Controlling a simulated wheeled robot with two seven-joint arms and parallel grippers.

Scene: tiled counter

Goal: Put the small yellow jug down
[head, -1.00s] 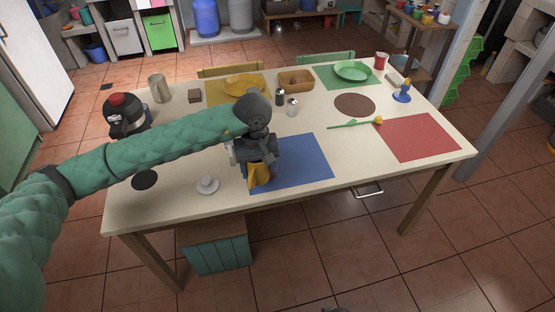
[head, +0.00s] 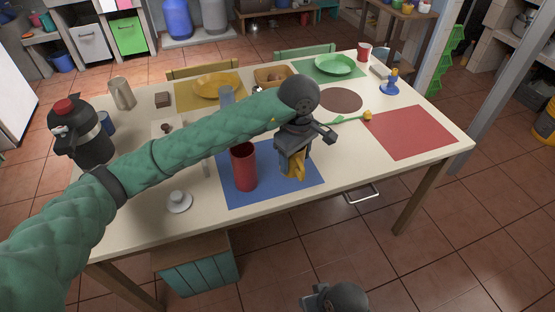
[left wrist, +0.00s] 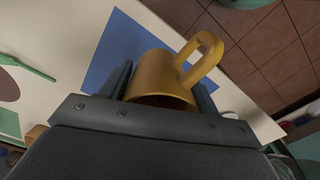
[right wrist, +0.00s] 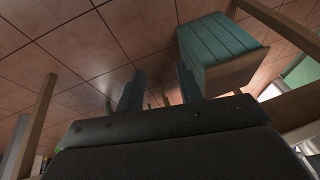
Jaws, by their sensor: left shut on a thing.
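The small yellow jug (head: 297,168) is in my left gripper (head: 293,160), over the right half of the blue mat (head: 266,191). In the left wrist view, the yellow jug (left wrist: 160,74) sits between the two fingers, its handle up and to the right. The blue mat (left wrist: 117,45) shows behind it. I cannot tell whether the jug's base touches the mat. My right gripper (right wrist: 160,92) is open and empty, off the table's front edge, low in the head view.
A red cup (head: 244,168) stands on the blue mat left of the jug. A white lidded thing (head: 179,201) is near the front edge. A black flask (head: 80,135) stands at left.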

